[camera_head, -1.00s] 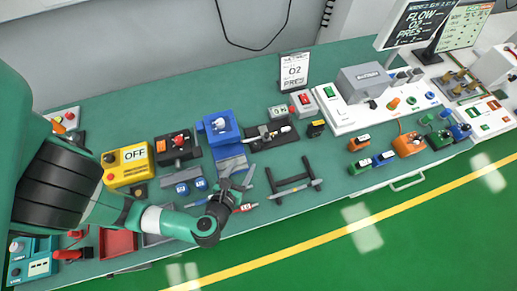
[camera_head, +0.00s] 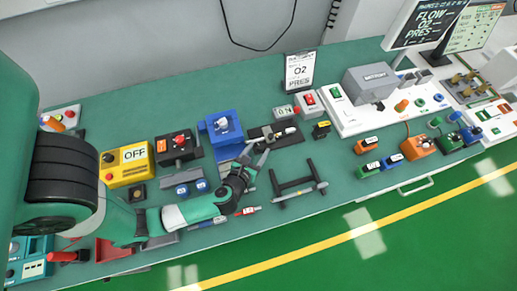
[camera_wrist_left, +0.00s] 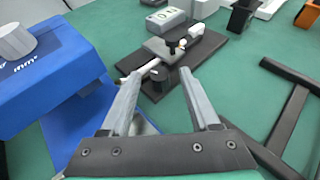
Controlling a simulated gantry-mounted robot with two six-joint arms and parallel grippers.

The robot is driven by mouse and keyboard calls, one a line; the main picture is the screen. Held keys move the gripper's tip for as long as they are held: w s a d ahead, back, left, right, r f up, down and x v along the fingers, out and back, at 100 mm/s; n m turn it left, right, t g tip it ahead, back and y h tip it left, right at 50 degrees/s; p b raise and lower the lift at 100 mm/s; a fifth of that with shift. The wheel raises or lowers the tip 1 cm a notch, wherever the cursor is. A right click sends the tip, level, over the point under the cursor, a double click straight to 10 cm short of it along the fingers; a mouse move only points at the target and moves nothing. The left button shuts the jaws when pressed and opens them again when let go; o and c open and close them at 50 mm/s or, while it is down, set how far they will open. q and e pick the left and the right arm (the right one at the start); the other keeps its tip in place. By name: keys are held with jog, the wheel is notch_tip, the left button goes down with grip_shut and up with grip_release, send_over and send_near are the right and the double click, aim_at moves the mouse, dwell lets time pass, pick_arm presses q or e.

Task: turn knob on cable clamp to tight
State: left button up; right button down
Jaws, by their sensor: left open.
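The cable clamp is a black base plate (camera_head: 292,140) with a grey block, a dark knob and a pale cable-like rod, behind the middle of the bench. In the left wrist view its plate (camera_wrist_left: 205,52) lies just ahead of my fingers, with a black knob (camera_wrist_left: 172,44) on the grey block. Any contact cannot be told.
A blue unit (camera_head: 212,139) with a white knob stands close on the left of the clamp. A black H-shaped frame (camera_head: 297,183) lies to the right. A grey box (camera_head: 284,112) stands just behind the clamp.

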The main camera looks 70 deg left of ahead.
pick_arm(q)
jog(key=shift+w+a+f, duration=0.25)
jog(key=shift+w+a, duration=0.15)
jog(key=shift+a, duration=0.05)
grip_shut()
jog(key=m+t+h+p, duration=0.1)
jog(key=p, duration=0.2)
jog(key=m+h+p, duration=0.1)
jog(key=p, duration=0.2)
jog(key=m+t+h+p, duration=0.1)
jog(key=p, duration=0.3)
jog(key=shift+s+a+r+m+t+h, duration=0.2)
jog(key=shift+a+r+m+t+h, duration=0.1)
jog(key=shift+a+r+m, duration=0.1)
jog(key=shift+f+p, duration=0.15)
jog(key=shift+p, duration=0.25)
jog(key=shift+w+d+f+m+t+h, duration=0.1)
jog(key=shift+d+f+m+t+h, duration=0.05)
jog(key=shift+m+t+h, duration=0.2)
grip_release()
